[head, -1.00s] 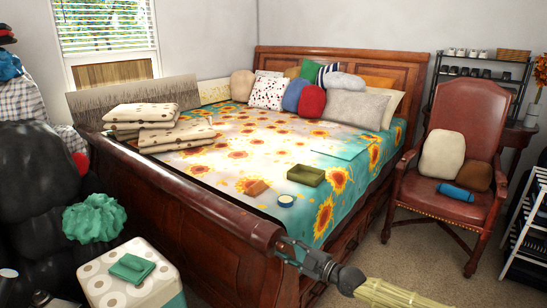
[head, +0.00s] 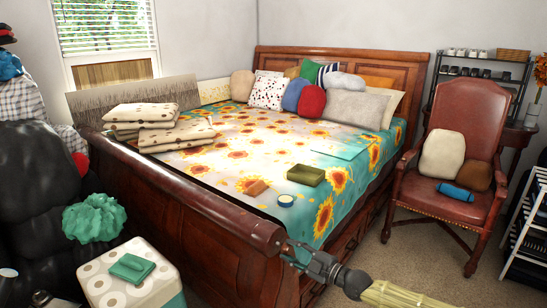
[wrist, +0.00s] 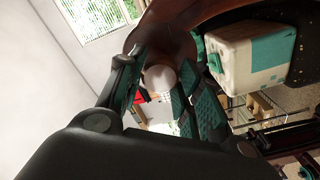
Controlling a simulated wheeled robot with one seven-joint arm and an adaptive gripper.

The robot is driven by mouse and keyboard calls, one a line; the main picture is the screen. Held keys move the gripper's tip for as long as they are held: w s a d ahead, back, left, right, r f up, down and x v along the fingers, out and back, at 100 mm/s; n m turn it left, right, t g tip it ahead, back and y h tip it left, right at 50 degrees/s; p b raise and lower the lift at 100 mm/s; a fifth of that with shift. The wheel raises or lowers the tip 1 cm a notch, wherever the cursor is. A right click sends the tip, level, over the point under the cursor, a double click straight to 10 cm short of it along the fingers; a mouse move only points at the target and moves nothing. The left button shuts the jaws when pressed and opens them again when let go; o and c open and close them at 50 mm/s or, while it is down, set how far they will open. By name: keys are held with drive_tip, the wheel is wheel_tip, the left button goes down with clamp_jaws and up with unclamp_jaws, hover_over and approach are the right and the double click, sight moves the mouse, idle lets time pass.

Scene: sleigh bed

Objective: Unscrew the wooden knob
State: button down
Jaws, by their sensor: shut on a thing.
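The wooden knob (wrist: 160,78) shows in the wrist view as a round end, pale in the light, between my gripper's teal-padded fingers. My gripper (head: 288,251) is shut on it at the near right end of the bed's dark wooden footboard (head: 190,205). In the head view the knob is small and mostly hidden by the fingers. In the wrist view the curved reddish-brown footboard end is just behind it. I cannot tell how far the knob stands out from the wood.
The bed (head: 225,150) carries folded blankets, pillows, an olive tray (head: 306,175) and a roll of tape (head: 286,200). A white and teal box (head: 130,280) stands left of the footboard. A red leather chair (head: 460,170) is at right. Carpet between bed and chair is clear.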

drive_tip(key=shift+v, duration=0.95)
